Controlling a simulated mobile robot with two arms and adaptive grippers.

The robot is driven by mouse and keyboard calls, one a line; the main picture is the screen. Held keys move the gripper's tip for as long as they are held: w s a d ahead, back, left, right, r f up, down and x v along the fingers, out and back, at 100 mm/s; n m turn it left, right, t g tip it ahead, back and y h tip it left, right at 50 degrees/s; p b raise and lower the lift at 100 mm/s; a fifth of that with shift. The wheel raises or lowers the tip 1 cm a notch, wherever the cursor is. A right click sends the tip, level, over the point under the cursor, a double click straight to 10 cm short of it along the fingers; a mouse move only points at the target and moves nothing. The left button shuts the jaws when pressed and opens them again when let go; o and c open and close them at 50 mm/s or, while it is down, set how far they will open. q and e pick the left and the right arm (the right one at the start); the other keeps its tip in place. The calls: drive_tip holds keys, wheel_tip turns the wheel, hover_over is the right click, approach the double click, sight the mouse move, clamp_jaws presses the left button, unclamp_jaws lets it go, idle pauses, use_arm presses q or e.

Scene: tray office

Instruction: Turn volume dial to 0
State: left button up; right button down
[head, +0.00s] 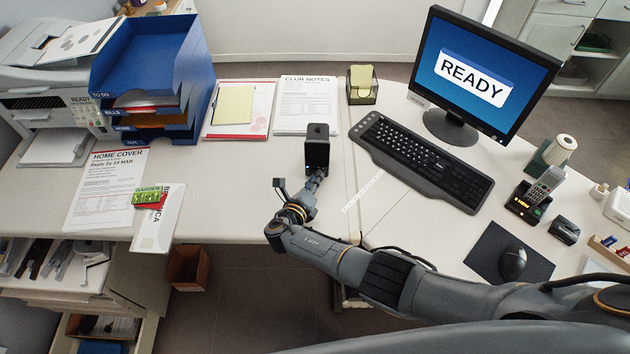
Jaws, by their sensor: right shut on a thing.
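A small black upright box (317,148), which looks like a speaker, stands near the front edge of the desk, left of the keyboard. A small blue light shows low on its front. My right gripper (316,175) reaches up to the lower front of this box from below. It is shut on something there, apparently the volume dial. The dial itself is hidden by the fingers, so its setting cannot be read. My left gripper is not in view.
Papers (308,104) lie behind the box. Blue trays (150,60) and a printer (40,90) stand left. The desk beside the box is clear.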

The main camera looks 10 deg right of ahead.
drive_tip(key=shift+n, duration=0.3)
idle(0.4)
drive_tip(key=c, duration=1.2)
unclamp_jaws()
